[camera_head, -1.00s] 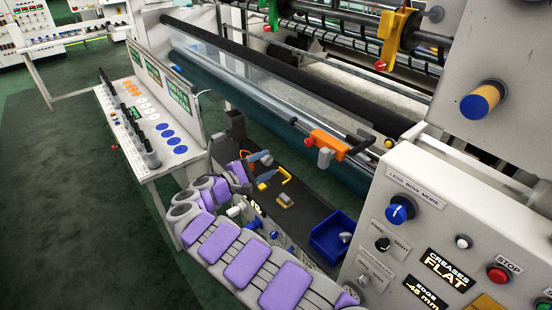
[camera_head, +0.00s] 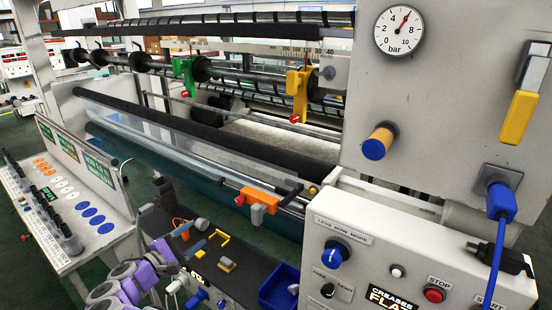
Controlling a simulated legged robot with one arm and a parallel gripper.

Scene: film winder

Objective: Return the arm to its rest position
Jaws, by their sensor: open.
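My arm shows at the lower left as grey joints with purple pads (camera_head: 128,285). It lies in front of the left end of the dark tool bench (camera_head: 255,250). I cannot make out my gripper or its fingers among these parts, and most of the arm is below the picture's lower edge.
A slanted console (camera_head: 75,215) with blue and orange discs stands at the left. The winder's rollers cross the middle, with an orange clamp (camera_head: 258,199). A control box (camera_head: 400,255) fills the lower right. A gauge (camera_head: 399,31) is above.

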